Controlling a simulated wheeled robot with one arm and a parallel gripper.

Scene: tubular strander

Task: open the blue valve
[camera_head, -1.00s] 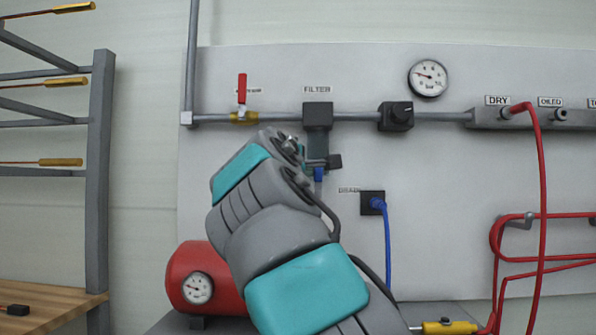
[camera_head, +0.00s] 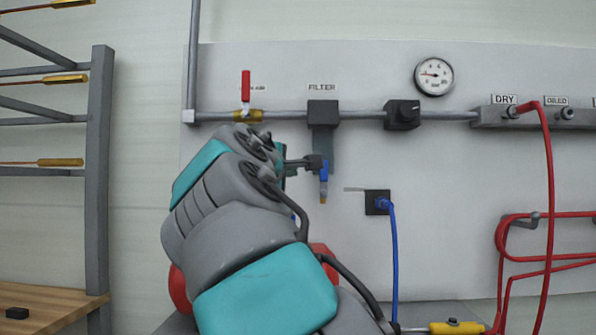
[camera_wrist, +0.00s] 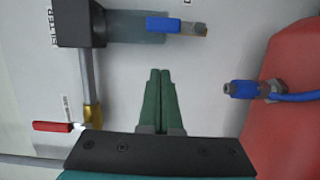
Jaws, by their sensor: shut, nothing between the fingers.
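The blue valve (camera_head: 324,171) hangs under the filter (camera_head: 322,115), with its handle pointing down and a brass end below it. In the wrist view the blue handle (camera_wrist: 163,24) lies in line with the filter's clear bowl (camera_wrist: 128,27). My gripper (camera_wrist: 160,72) has its green fingers together and empty. In that view the fingertips point toward the blue handle and are visibly apart from it.
A red-handled valve (camera_head: 246,88) sits on the pipe left of the filter. A blue hose (camera_head: 394,250) hangs from a black socket at right; a blue hose fitting (camera_wrist: 245,89) lies right of my fingers. The red tank (camera_wrist: 290,120) is close by at right.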

